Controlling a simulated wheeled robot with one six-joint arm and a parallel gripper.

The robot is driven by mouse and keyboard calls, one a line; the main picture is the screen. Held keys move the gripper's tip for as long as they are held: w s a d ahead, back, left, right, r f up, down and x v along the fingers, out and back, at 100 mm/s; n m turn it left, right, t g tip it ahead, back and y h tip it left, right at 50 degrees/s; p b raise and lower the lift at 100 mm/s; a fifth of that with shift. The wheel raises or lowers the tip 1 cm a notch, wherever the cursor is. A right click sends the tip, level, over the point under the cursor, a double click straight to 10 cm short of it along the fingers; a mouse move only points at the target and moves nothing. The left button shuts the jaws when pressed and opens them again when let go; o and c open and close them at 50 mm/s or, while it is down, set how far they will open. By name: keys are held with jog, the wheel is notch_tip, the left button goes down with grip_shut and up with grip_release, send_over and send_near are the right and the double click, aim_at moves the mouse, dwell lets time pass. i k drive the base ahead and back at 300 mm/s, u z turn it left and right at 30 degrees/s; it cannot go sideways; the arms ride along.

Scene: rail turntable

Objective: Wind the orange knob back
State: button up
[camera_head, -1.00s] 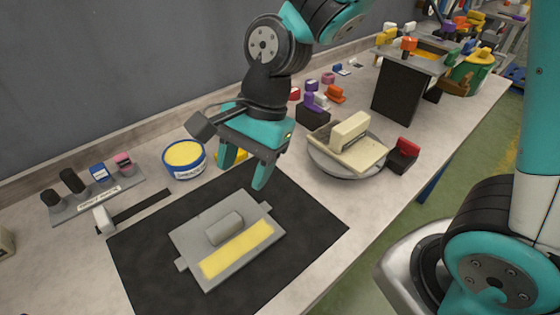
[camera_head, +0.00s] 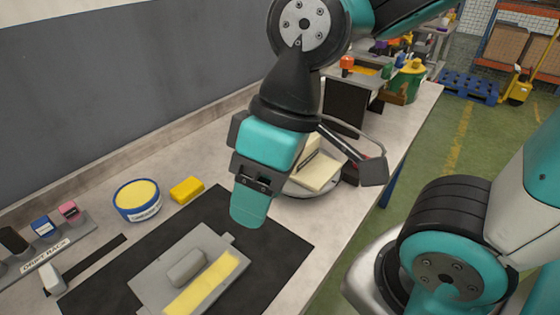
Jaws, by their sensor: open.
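An orange knob (camera_head: 347,62) stands on the top plate of a dark upright stand (camera_head: 345,102) towards the back right of the bench. My gripper (camera_head: 250,207) hangs in front, above the black mat, well to the left of the knob and nearer the camera. It is seen nearly side-on, with one teal finger covering the other. It is open, and nothing shows between the jaws. My arm crosses the view close to the stand and hides part of the bench behind it.
A round turntable (camera_head: 296,188) with a cream block (camera_head: 318,172) is partly behind my gripper. A grey plate (camera_head: 150,287) with a yellow strip lies on the black mat (camera_head: 285,245). A blue tub (camera_head: 137,207) and yellow block (camera_head: 187,190) stand at left.

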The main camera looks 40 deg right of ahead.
aim_at(346, 68)
jog(key=z, duration=1.25)
